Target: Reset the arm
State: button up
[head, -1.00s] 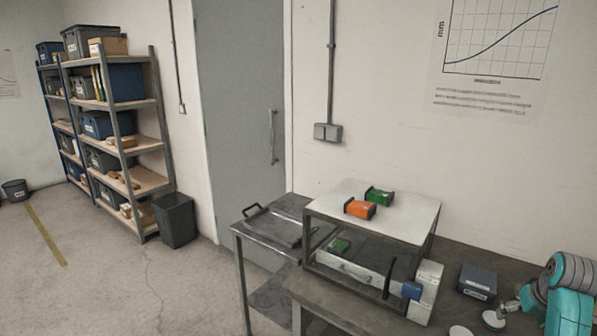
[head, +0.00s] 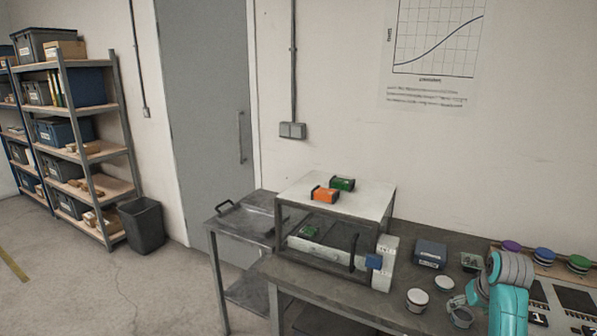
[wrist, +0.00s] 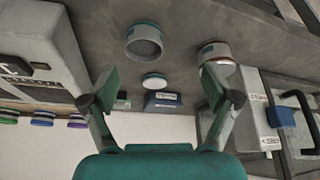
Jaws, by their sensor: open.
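My gripper (wrist: 160,75) is open in the wrist view, with its two fingers spread and nothing between them touching either one. Beyond the fingers lie an open grey jar (wrist: 143,42), a white lid (wrist: 154,82), a blue box (wrist: 163,103) and a second, white-topped jar (wrist: 217,57). In the head view my teal arm (head: 508,300) is at the lower right, over the bench. The fingers are hard to make out there. The open jar (head: 461,313) stands just left of the arm.
A bench machine with a black handle (head: 353,253) and blue block (head: 374,262) stands left of the jars. Orange (head: 325,194) and green (head: 342,183) cases sit on its white top. A bin (head: 142,226) stands on the floor.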

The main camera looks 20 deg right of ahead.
jog(key=s+a+f+n+t+h, duration=0.1)
jog(key=s+a+f+n+t, duration=0.2)
jog(key=a+f, duration=1.8)
jog(key=s+a+t, duration=0.3)
jog(key=s+a, duration=0.9)
jog(key=a, duration=0.2)
jog(key=s+a+r+n+t+y, duration=0.1)
jog(key=s+a+r+t, duration=0.1)
jog(key=s+a+r, duration=0.3)
jog(key=s+a+r+n+t+y, duration=0.2)
jog(key=s+a+r, duration=0.4)
jog(key=s+r, duration=0.6)
jog(key=s, duration=0.4)
jog(key=shift+r+t, duration=0.3)
jog(key=shift+r, duration=0.1)
